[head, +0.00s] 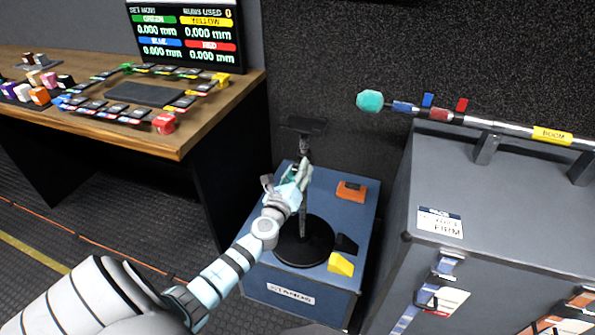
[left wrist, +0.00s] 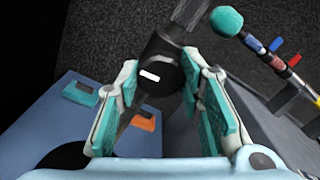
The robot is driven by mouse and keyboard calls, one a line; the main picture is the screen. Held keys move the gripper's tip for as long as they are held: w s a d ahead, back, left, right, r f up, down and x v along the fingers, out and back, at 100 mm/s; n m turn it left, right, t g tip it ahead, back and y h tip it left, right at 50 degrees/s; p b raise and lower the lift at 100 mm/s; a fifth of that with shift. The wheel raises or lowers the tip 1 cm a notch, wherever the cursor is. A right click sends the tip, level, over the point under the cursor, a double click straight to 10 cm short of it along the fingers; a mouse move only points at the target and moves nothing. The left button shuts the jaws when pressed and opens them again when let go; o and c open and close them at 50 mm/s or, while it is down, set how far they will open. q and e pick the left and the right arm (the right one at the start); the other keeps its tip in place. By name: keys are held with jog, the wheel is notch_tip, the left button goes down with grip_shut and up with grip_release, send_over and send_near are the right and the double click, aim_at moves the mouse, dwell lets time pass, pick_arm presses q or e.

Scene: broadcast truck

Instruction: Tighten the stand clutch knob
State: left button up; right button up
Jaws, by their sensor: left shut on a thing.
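A black stand (head: 303,222) with a round base rises from the blue box labelled STANDS. Its flat black top (head: 304,125) shows above my gripper. My left gripper (head: 297,174) is at the upper part of the stand's pole. In the left wrist view, the dark round clutch knob (left wrist: 160,68) with a white mark sits between the fingertips of my left gripper (left wrist: 160,72), which is shut on it. In the head view the gripper hides the knob. My right gripper is in neither view.
The blue box (head: 262,278) also carries an orange item (head: 351,190) and a yellow wedge (head: 341,263). A grey case (head: 480,200) with a boom pole (head: 510,130) on top stands to the right. A wooden desk (head: 170,140) with a screen (head: 187,35) is at the left.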

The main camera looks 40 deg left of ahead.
pick_arm(q)
jog(key=o, duration=1.2)
jog(key=shift+c, duration=0.2)
jog(key=v, duration=1.2)
